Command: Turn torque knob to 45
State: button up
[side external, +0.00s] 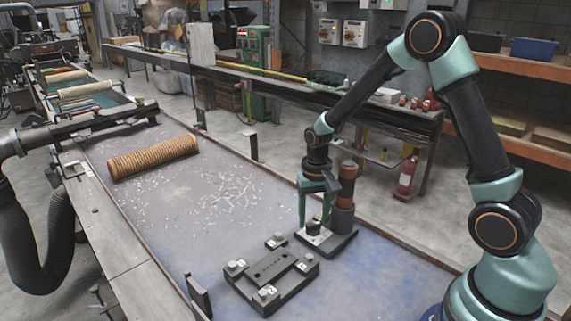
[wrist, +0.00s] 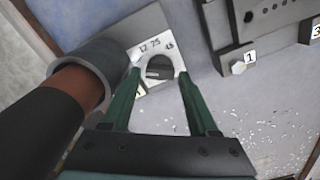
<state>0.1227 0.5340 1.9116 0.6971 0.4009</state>
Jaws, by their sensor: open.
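The torque knob (side external: 313,227) is a small dark round knob on a plate at the right of the table. In the wrist view the knob (wrist: 159,68) sits on a light dial plate (wrist: 147,32) with printed numbers, which look like 12, 75 and a smaller one at right that I cannot read surely. My gripper (side external: 314,219) points down over the knob. In the wrist view my gripper (wrist: 159,74) is open, one green finger on each side of the knob. I cannot tell whether the fingers touch it. The knob's pointer is not clear.
A red-brown tool handle (side external: 348,176) stands in a grey holder (side external: 342,219) just right of my gripper. A dark fixture block (side external: 270,271) with numbered bolts lies in front-left. A brown mesh tube (side external: 153,157) lies farther back. White scraps litter the table between.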

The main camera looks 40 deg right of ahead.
jog(key=shift+f, duration=0.45)
grip_shut()
